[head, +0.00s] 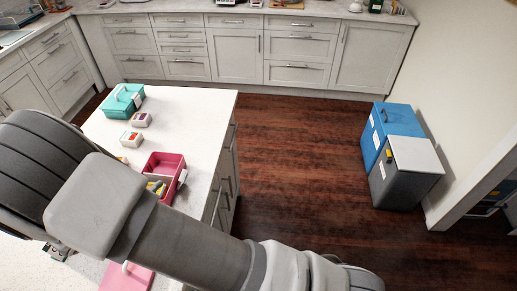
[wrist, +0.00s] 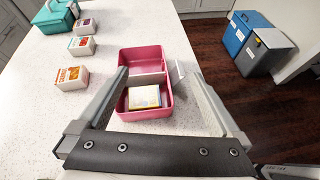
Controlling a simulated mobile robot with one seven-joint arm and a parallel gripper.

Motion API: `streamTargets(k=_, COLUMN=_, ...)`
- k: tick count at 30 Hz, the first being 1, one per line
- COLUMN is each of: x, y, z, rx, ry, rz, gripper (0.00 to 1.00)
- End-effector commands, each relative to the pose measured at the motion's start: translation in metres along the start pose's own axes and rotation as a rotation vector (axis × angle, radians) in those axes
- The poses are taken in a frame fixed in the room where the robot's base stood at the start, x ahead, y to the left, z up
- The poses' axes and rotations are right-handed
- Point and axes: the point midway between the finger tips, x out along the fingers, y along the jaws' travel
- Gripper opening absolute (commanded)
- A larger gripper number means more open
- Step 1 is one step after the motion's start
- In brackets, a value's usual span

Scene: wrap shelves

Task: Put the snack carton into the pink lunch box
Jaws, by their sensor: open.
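The pink lunch box (wrist: 124,60) stands open on the white counter, with a divider across it; it also shows in the head view (head: 176,160). A yellow and white carton (wrist: 145,97) lies in its near compartment, below the divider. I cannot read its label to tell whether it is the snack carton. My gripper (wrist: 154,74) is open and empty in the wrist view, its fingers either side of the lunch box in the picture, above it and apart from the carton. In the head view my arm hides the gripper.
Small cartons stand left of the box: an orange-labelled one (wrist: 72,78), another orange-and-red one (wrist: 82,46) and a purple-labelled one (wrist: 84,25). A teal lunch box (wrist: 55,16) is beyond. A pink lid (head: 127,279) lies on the near counter. Blue (head: 400,118) and grey (head: 405,180) bins stand on the floor.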

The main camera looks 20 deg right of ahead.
Motion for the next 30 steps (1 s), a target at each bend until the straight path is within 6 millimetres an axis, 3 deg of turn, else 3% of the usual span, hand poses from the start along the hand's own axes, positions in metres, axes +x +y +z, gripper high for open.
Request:
streamTargets(k=1, x=0.006, y=-0.012, z=0.026, rx=0.086, ry=0.023, rz=-0.052, gripper=1.0)
streamTargets(k=3, x=0.012, y=-0.033, z=0.055, rx=0.205, ry=0.061, rz=-0.128, gripper=1.0)
streamTargets(k=12, x=0.015, y=-0.133, z=0.153, rx=0.737, ry=0.199, rz=-0.424, gripper=1.0)
streamTargets(k=21, x=-0.014, y=-0.229, z=0.211, rx=1.283, ry=0.301, rz=-0.654, gripper=1.0)
streamTargets(k=30, x=-0.063, y=-0.301, z=0.238, rx=1.838, ry=0.379, rz=-0.802, gripper=1.0)
